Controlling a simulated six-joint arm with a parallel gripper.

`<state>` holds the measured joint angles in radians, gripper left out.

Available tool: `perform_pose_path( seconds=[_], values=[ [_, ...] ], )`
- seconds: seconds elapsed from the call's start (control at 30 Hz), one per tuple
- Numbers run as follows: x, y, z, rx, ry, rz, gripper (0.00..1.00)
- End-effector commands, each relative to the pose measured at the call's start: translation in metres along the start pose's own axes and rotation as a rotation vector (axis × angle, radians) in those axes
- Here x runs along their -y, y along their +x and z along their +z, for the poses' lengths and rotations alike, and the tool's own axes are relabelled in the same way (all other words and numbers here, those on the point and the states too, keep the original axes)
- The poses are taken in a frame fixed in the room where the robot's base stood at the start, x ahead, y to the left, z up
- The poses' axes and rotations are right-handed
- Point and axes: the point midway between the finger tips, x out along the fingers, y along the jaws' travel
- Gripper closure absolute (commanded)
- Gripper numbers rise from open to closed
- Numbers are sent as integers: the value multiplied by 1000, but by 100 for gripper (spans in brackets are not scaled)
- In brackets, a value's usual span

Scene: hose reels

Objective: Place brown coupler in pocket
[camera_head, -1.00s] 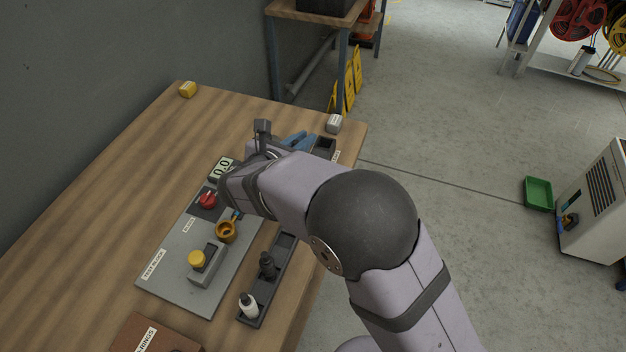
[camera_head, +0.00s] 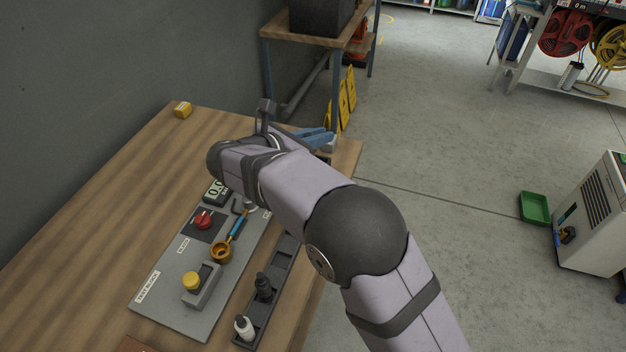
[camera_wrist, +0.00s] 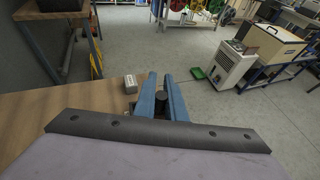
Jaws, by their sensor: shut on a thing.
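My gripper has blue fingers, seen in the wrist view (camera_wrist: 160,80) and beyond my wrist in the head view (camera_head: 316,137). They are shut on a dark cylindrical coupler (camera_wrist: 160,100), low between them. It looks almost black here, so I cannot confirm that it is brown. The gripper is over the table's far right corner. A long dark tray (camera_head: 268,298) on the table holds a black coupler (camera_head: 263,287) and a white one (camera_head: 244,328). An open pocket shows in its farther part. A dark pocketed box at the far corner is mostly hidden by my wrist.
A grey test board (camera_head: 176,311) left of the tray carries a red knob (camera_head: 203,221), an orange ring fitting (camera_head: 221,251) and a yellow button (camera_head: 191,281). A pale block (camera_wrist: 130,80) sits left of my fingers. A yellow block (camera_head: 182,110) lies at the back left. The left tabletop is clear.

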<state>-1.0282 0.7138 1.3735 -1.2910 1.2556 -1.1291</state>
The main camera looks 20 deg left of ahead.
Motion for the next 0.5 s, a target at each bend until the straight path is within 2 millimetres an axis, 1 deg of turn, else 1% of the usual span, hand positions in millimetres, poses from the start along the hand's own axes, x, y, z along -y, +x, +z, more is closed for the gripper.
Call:
perform_pose_path(
  seconds=[0.1,0.3,0.4,0.5],
  values=[
    [1,7,-17,-2,-5,-2,100],
    [0,17,-42,-1,-3,-1,100],
    [0,20,-48,-1,-2,0,100],
    [0,20,-49,0,0,0,100]
  ],
)
